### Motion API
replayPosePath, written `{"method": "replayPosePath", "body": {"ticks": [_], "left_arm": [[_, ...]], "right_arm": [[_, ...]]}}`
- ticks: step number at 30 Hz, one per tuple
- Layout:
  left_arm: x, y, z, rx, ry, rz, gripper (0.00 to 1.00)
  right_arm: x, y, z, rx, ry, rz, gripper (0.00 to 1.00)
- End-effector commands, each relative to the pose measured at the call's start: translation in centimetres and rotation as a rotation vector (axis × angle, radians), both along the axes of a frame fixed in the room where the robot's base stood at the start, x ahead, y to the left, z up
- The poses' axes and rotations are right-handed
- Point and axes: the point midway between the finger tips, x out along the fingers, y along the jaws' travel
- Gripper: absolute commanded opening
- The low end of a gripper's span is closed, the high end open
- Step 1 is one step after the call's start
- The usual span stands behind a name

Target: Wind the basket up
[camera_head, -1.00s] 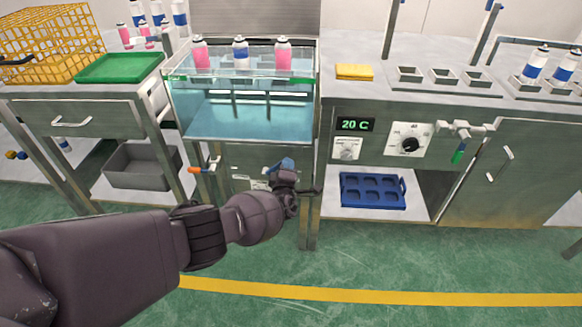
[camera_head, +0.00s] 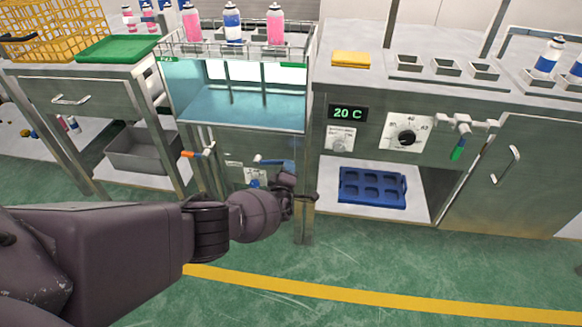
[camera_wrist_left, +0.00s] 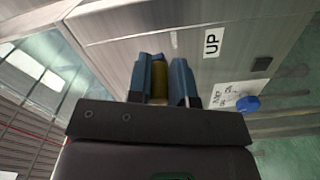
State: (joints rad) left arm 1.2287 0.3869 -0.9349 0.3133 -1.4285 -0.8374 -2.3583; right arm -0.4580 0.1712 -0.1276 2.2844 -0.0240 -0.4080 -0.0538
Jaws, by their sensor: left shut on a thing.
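A wire basket (camera_head: 292,50) holding three spray cans, two pink (camera_head: 275,24) and one blue-and-white (camera_head: 233,24), stands at the top of the glass-fronted water tank (camera_head: 245,108). My left gripper (camera_head: 272,163) is in front of the steel panel below the tank. In the left wrist view its blue fingers (camera_wrist_left: 163,82) are shut on an olive-yellow crank grip (camera_wrist_left: 158,80). The rest of the crank is hidden behind the gripper. An "UP" label (camera_wrist_left: 211,42) is on the panel close by. My right gripper does not show.
A blue knob (camera_wrist_left: 247,104) and an orange-handled valve (camera_head: 190,154) are near the gripper. A blue crate (camera_head: 372,187) sits on the shelf to the right. A yellow wire crate (camera_head: 55,30) and green tray (camera_head: 117,48) stand at left.

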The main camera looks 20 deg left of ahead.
Motion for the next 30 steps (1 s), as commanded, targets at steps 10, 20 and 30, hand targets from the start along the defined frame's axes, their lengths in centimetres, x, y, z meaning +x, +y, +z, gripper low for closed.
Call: {"method": "replayPosePath", "body": {"ticks": [10,20,30], "left_arm": [[-0.74,1.12,-2.46,0.12,0.05,0.014,0.0],[-0.69,1.4,-2.39,0.139,0.051,0.018,0.0],[-0.63,1.34,-2.28,0.137,0.049,0.018,0.43]], "right_arm": [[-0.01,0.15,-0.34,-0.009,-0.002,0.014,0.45],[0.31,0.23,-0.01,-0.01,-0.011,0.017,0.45],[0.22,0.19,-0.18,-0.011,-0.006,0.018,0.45]]}}
